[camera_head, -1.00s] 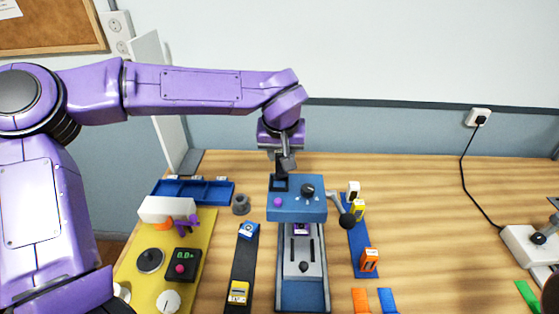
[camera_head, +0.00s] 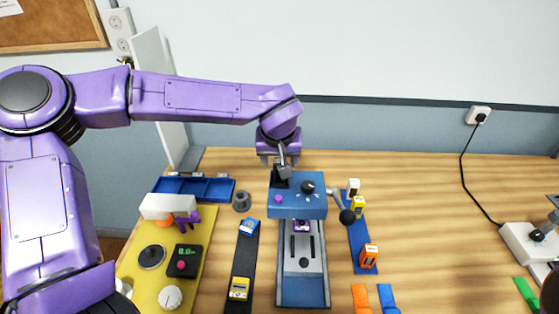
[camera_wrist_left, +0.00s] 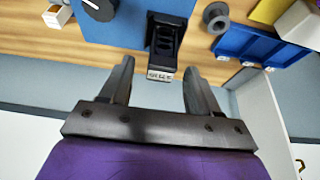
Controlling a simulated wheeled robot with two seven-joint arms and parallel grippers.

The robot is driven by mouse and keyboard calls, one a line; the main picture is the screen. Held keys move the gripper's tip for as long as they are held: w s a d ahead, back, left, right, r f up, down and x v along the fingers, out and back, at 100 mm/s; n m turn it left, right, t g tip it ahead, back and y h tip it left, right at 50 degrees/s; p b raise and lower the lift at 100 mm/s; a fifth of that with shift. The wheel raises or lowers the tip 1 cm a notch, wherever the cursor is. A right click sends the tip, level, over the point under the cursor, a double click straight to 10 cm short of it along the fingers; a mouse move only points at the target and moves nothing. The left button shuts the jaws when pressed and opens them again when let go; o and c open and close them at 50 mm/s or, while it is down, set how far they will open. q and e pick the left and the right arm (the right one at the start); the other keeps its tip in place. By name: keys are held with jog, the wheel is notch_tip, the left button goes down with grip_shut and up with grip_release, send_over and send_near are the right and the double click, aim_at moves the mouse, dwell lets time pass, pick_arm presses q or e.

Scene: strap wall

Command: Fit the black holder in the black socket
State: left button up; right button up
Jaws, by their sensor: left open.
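The black holder (camera_wrist_left: 163,48) is a dark bar with a pale marked end, seen in the left wrist view at the top centre. It sits at the black socket (camera_wrist_left: 179,20) on the edge of the blue machine; I cannot tell how deep it is seated. In the head view the holder (camera_head: 283,171) stands up at the machine's back left corner. My left gripper (camera_wrist_left: 157,85) is open, its fingers apart on either side of the holder's end and not touching it. The left gripper (camera_head: 280,160) also shows behind the machine in the head view. My right gripper is not in view.
The blue machine (camera_head: 312,208) has a dark knob and a side lever (camera_head: 347,216). A blue tray (camera_head: 213,188) and a grey spool (camera_head: 242,201) lie left of it. Strips with small blocks flank it. Bare table (camera_head: 430,200) lies to the right.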

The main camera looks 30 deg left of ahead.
pick_arm(q)
jog(key=v, duration=1.1)
jog(key=shift+f, duration=0.1)
